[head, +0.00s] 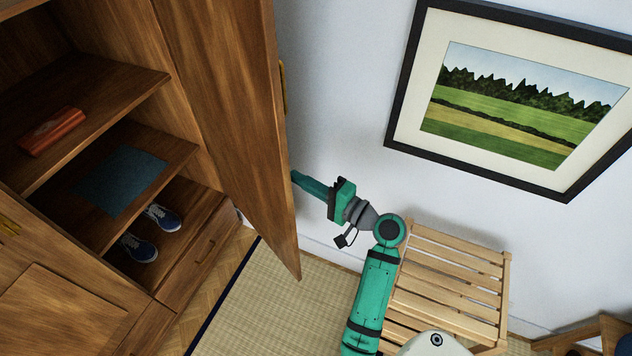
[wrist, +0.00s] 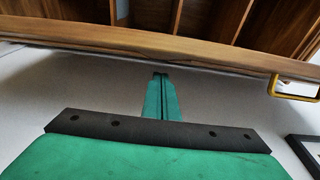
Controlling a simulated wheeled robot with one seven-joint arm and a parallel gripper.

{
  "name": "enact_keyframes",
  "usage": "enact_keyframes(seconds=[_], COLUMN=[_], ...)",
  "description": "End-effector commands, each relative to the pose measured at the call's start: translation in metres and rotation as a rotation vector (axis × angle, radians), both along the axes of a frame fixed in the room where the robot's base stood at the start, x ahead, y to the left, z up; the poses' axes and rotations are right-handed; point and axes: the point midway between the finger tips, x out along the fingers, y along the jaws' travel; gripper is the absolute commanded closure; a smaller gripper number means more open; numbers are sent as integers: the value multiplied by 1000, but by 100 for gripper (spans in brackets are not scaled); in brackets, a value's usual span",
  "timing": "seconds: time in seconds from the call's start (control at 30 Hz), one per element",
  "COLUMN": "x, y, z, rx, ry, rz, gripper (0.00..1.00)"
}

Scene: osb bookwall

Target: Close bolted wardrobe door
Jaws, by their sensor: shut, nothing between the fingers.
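The wooden wardrobe door (head: 238,120) stands wide open, swung out from the cabinet (head: 195,205). Its brass handle (head: 283,88) is on the outer face, and it also shows at the right in the wrist view (wrist: 293,88). My green gripper (head: 296,175) is shut and empty, on the outer side of the door, lower than the handle in the head view. Its closed fingertips (wrist: 161,76) reach the door's lower part in the wrist view. I cannot tell whether they touch it. The door edge (wrist: 150,42) runs across the wrist view.
Shelves hold a red-brown box (head: 52,132), a blue cloth (head: 120,180) and blue shoes (head: 163,217). A slatted wooden stool (head: 455,275) stands right of my arm. A framed picture (head: 510,95) hangs on the wall. The tatami mat (head: 250,315) below the door is clear.

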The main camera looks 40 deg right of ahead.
Motion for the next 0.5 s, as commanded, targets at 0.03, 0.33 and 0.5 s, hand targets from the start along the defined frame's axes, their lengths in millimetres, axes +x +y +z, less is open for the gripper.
enact_keyframes(seconds=[0.03,0.33,0.5], x=[-1,0,1], y=[7,24,25], z=[0,0,0], rx=[0,0,0], ry=[0,-1,-1], rz=[-1,-2,-1], gripper=[100,100,100])
